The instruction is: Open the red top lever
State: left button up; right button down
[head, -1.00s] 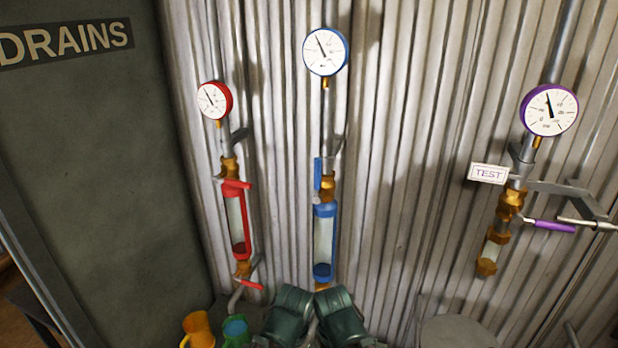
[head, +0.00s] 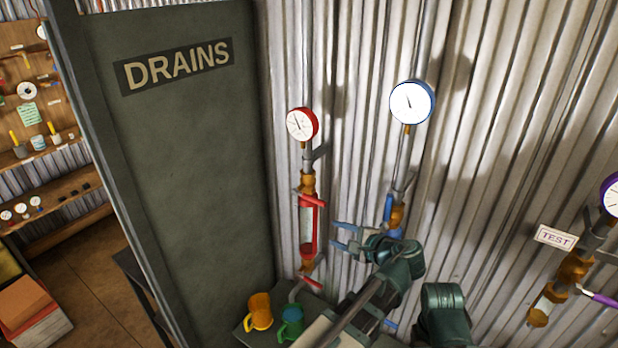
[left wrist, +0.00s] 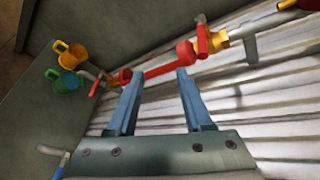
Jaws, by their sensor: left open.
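The red top lever (head: 312,201) sits at the upper end of the red-framed sight glass (head: 314,238), under the red gauge (head: 302,124). In the left wrist view the lever (left wrist: 202,40) shows above and right of my fingertips. My left gripper (head: 335,236) is open and empty, to the right of the red sight glass and lower than the lever. Its two blue fingers (left wrist: 160,72) point toward the red frame; they appear apart from the lever. My left arm covers most of the blue sight glass. My right gripper is out of view.
Blue gauge (head: 411,103) and its pipe stand to the right; the purple lever (head: 604,299) and TEST tag (head: 556,237) are farther right. A yellow mug (head: 259,312) and green mug (head: 291,322) stand below. A dark DRAINS panel (head: 190,170) is at left.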

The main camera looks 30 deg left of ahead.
pick_arm(q)
jog(key=m+t+y+p, duration=0.1)
jog(key=y, duration=0.1)
send_near(308, 197)
jog(key=b+x, duration=0.1)
jog(key=x, duration=0.3)
jog(key=b+x, duration=0.1)
jog(key=x, duration=0.2)
jog(key=f+b+x, duration=0.1)
jog(key=x, duration=0.3)
jog(key=shift+w, duration=0.55)
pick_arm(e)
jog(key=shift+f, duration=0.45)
pick_arm(q)
grip_shut()
jog(key=shift+d, duration=0.1)
